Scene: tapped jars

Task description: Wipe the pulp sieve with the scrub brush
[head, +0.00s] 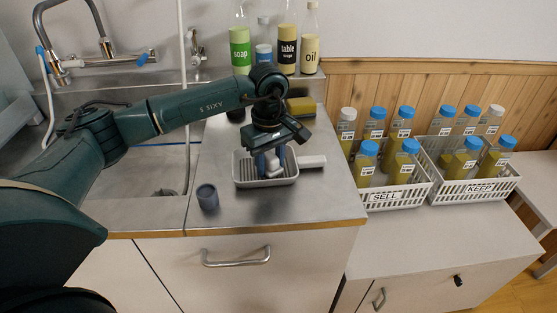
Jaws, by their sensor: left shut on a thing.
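A grey ridged tray, which looks like the pulp sieve (243,182), lies on the metal counter right of the sink. My left gripper (270,163) is directly above it, pointing down, with its fingertips low inside the rim. It is shut on a small whitish thing, apparently the scrub brush (277,170), mostly hidden by the fingers. I cannot tell whether the brush touches the ridges. A pale bar (312,161) sticks out on the right; I cannot tell whether it belongs to the sieve or the brush. My right gripper is not in view.
A grey cup (208,197) stands left of the sieve near the counter's front edge. White crates marked SELL (405,196) and KEEP (490,187) hold jars at right.

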